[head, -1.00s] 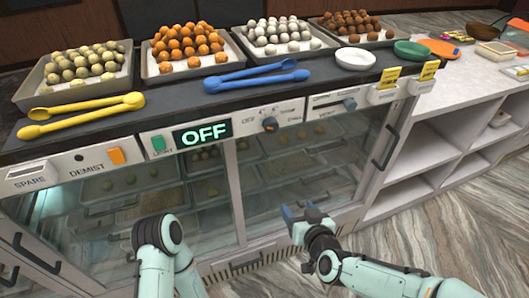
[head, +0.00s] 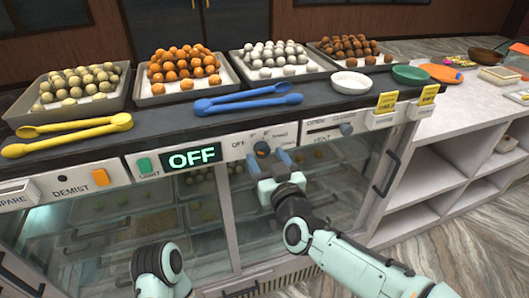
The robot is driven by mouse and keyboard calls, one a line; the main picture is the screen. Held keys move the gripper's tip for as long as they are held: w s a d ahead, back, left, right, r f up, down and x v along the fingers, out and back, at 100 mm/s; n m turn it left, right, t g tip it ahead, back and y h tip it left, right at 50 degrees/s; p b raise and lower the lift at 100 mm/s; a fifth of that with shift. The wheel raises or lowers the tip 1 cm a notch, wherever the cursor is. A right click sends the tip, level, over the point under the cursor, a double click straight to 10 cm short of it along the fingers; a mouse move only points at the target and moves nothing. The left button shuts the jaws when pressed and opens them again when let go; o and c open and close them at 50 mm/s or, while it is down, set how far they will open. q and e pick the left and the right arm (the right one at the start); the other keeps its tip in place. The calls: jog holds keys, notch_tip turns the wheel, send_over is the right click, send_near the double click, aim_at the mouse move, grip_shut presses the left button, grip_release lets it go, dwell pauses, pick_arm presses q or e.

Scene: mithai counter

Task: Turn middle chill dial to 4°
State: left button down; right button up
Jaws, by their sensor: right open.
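The fingers look empty, and I cannot tell whether either one touches the knob. Of my left arm only a rounded link shows at the bottom; its gripper is out of the picture.
A vent slider (head: 346,129) is right of the dial; a green light switch (head: 144,165) and orange demist switch (head: 100,177) are left. Blue tongs (head: 248,101) and yellow tongs (head: 65,135) lie on the counter above. A door handle (head: 386,174) juts out at right.

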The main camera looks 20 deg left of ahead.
jog(key=shift+x, duration=1)
jog(key=c, duration=1.1)
jog(key=shift+o, duration=0.2)
